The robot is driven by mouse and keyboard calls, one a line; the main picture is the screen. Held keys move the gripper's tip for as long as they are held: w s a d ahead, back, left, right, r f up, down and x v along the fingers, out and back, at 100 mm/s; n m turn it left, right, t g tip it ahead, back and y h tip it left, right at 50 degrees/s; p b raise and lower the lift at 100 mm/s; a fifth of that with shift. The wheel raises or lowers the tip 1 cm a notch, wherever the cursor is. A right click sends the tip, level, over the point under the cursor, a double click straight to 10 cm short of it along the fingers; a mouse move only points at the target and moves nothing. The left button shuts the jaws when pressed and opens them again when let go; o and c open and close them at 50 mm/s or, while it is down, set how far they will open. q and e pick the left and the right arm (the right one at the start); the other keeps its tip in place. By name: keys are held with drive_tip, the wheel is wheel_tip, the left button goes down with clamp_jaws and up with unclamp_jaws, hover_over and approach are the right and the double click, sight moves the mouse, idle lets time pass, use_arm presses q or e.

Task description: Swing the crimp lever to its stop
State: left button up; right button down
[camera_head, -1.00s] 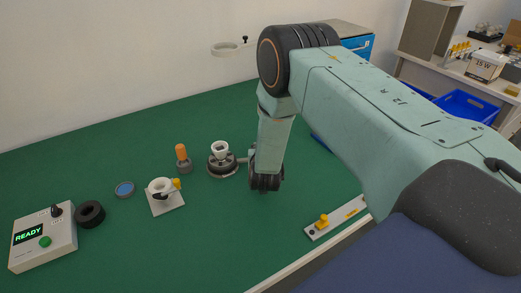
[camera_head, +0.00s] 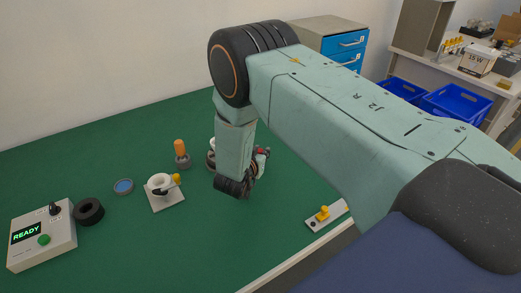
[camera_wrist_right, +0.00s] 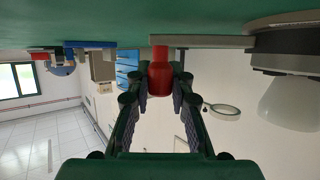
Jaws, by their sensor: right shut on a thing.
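The crimp lever is a grey bar (camera_wrist_right: 208,42) with a red knob (camera_wrist_right: 160,76) at its end. In the right wrist view, which is upside down, the bar runs from the knob to a round grey base (camera_wrist_right: 285,60) holding a white bulb-shaped part (camera_wrist_right: 290,104). My right gripper (camera_wrist_right: 159,92) is shut on the red knob, one finger on each side. In the head view the red knob (camera_head: 261,150) shows just right of my right wrist. My forearm hides most of the base (camera_head: 211,160) and the bar there. My left gripper is not in view.
Left of the base stand an orange-handled tool (camera_head: 180,148), a white plate (camera_head: 166,197) with a ring, a blue disc (camera_head: 123,186), a black ring (camera_head: 89,211) and a READY box (camera_head: 42,236). A strip with a yellow knob (camera_head: 324,213) lies near the front edge.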

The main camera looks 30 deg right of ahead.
drive_tip(key=shift+s+a+r+m+g+h, duration=0.2)
drive_tip(key=shift+s+a+m+g+h, duration=0.25)
drive_tip(key=shift+a+m+g+h, duration=0.3)
drive_tip(key=shift+s+f, duration=0.1)
drive_tip(key=shift+f, duration=0.05)
drive_tip(key=c, duration=1.6)
unclamp_jaws()
drive_tip(key=shift+a, duration=0.1)
drive_tip(key=o, duration=0.4)
drive_tip(key=shift+s+a+r+m, duration=0.2)
drive_tip(key=shift+s+m, duration=0.05)
drive_tip(key=shift+o, duration=0.2)
drive_tip(key=shift+w+d+f, duration=0.15)
drive_tip(key=shift+d+f, duration=0.1)
drive_tip(key=shift+f, duration=0.05)
drive_tip(key=shift+v, duration=3.8)
drive_tip(key=shift+r, duration=0.2)
drive_tip(key=shift+d, duration=0.1)
